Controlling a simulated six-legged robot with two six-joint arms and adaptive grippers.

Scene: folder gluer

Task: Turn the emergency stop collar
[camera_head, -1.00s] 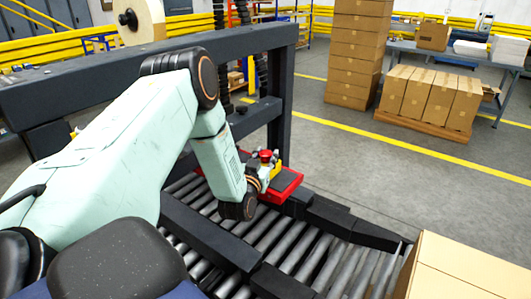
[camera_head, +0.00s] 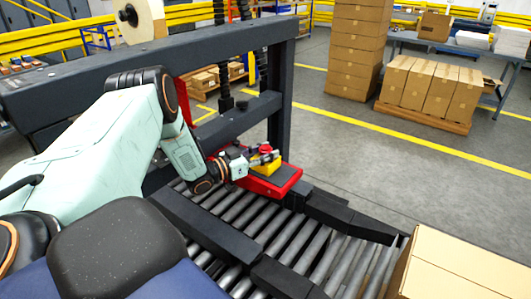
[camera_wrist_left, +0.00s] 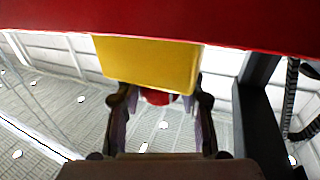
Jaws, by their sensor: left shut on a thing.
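The emergency stop is a yellow box (camera_head: 267,166) with a red round collar (camera_head: 265,149) on top, on a red base (camera_head: 280,182) beside the roller conveyor. My left gripper (camera_head: 256,156) reaches it from the left, at the height of the collar. In the left wrist view the yellow box (camera_wrist_left: 150,65) hangs from the red base (camera_wrist_left: 200,20) at the top of the picture. The red collar (camera_wrist_left: 158,98) shows between the two fingers of my left gripper (camera_wrist_left: 163,100), which is shut on it. Most of the collar is hidden there. My right gripper is not in view.
A dark machine frame (camera_head: 282,100) with a post and crossbars stands close behind my left arm. Conveyor rollers (camera_head: 260,220) lie below. A cardboard box (camera_head: 465,265) is at the lower right. Stacked cartons (camera_head: 355,50) and a table stand farther back.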

